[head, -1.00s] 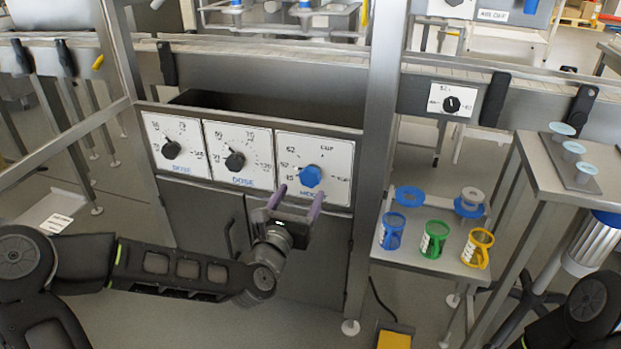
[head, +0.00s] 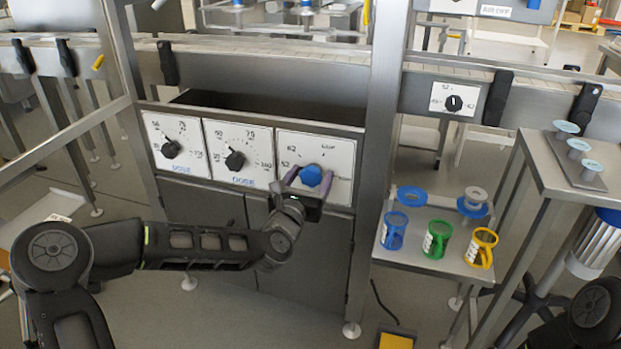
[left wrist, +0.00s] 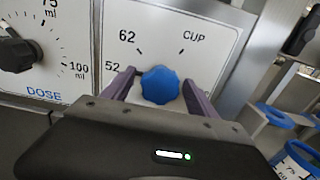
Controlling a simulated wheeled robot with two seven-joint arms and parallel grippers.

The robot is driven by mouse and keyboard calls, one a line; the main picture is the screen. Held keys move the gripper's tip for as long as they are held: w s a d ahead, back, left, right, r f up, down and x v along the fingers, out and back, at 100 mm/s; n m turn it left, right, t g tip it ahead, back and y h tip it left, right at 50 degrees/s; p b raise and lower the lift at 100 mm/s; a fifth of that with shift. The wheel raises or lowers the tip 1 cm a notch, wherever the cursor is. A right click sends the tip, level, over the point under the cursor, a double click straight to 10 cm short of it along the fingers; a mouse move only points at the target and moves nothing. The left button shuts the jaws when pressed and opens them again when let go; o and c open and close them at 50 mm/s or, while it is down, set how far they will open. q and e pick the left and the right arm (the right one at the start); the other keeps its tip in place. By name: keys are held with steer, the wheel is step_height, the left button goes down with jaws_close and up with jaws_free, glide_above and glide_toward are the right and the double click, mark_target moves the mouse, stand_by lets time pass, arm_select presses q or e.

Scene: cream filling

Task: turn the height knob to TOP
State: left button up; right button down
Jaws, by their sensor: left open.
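The blue height knob (head: 311,175) sits on the rightmost white dial panel (head: 335,150) of the steel cabinet, with the marks 52, 62 and CUP around it. In the left wrist view the knob (left wrist: 160,85) is a blue lobed disc. My left gripper (head: 310,181) is open, with its two purple fingers on either side of the knob. The left wrist view shows a gap between each fingertip (left wrist: 160,88) and the knob. The lower part of the dial's lettering is hidden by the gripper. My right gripper is out of view.
Two black DOSE knobs (head: 170,149) (head: 235,161) are on panels to the left. A steel post (head: 383,150) stands right of the dial. Blue, green and yellow cups (head: 437,240) stand on a small shelf at right.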

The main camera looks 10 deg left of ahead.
arm_select(q)
steer(key=c, duration=1.4)
steer(key=shift+o, duration=0.2)
